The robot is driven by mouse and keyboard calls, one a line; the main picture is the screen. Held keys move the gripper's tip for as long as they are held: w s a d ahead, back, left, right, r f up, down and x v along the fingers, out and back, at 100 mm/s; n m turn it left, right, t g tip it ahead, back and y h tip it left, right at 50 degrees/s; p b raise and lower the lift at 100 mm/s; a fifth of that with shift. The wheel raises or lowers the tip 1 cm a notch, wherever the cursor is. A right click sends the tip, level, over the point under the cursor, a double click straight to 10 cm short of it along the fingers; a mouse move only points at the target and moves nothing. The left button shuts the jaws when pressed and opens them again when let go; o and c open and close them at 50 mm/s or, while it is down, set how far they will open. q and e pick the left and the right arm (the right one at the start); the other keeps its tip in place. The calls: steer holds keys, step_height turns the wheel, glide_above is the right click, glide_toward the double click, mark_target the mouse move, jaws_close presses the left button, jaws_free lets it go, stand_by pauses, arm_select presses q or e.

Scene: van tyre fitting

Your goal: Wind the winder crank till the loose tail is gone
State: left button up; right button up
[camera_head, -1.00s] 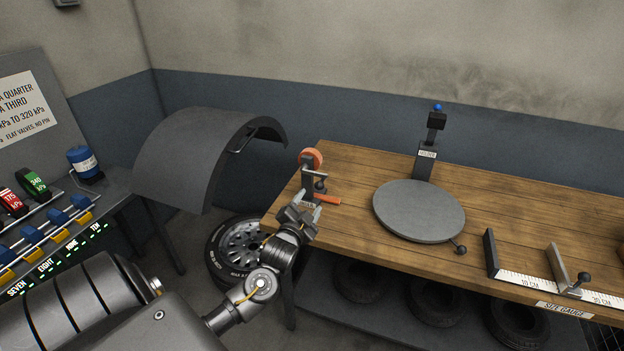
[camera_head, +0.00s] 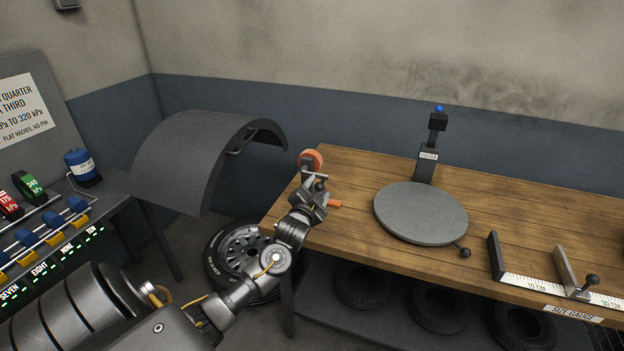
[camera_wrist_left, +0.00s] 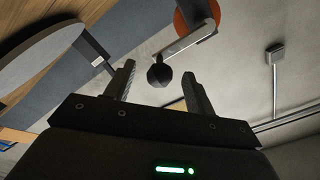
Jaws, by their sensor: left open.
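The winder stands at the left end of the wooden bench, with an orange reel (camera_head: 311,159) on top. Its crank knob (camera_head: 320,185) is black; in the left wrist view the knob (camera_wrist_left: 160,75) sits on a pale crank arm (camera_wrist_left: 184,42) below the orange reel (camera_wrist_left: 196,14). The orange loose tail (camera_head: 334,204) lies on the bench, partly hidden behind my gripper. My left gripper (camera_head: 317,192) is open at the crank. In the wrist view the knob shows between its fingertips (camera_wrist_left: 158,88), with gaps at both sides. My right gripper is out of view.
A grey round plate (camera_head: 420,212) lies right of the winder, before a black post labelled holder (camera_head: 426,163). A size gauge (camera_head: 540,290) is at the front right. A curved grey fender (camera_head: 190,160) stands left of the bench; a wheel (camera_head: 238,250) is below.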

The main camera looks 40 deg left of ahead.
arm_select(q)
steer(key=c, duration=0.7)
steer(key=shift+s+a+f+b, duration=0.1)
steer(key=shift+a+f+b, duration=0.15)
steer(key=shift+f+b, duration=0.55)
steer(key=shift+s+a+f+b, duration=0.1)
steer(key=shift+a+f+b, duration=0.2)
steer(key=shift+f, duration=0.85)
steer(key=shift+o, duration=0.3)
steer(key=shift+c, duration=0.2)
steer(key=shift+o, duration=0.2)
steer(key=a+f, duration=0.1)
steer(key=a+f+b, duration=0.1)
steer(key=shift+s+f+b, duration=0.3)
steer(key=shift+s+f, duration=0.05)
steer(key=shift+a+f, duration=0.1)
steer(key=shift+a, duration=0.15)
steer(key=shift+c, duration=0.2)
steer(key=shift+o, duration=0.2)
steer(key=shift+s+a, duration=0.1)
steer(key=shift+o, duration=0.4)
steer(key=a, duration=0.2)
steer(key=s+a+f, duration=0.1)
steer(key=shift+a+f+b, duration=0.1)
steer(key=shift+b, duration=0.25)
steer(key=shift+a, duration=0.1)
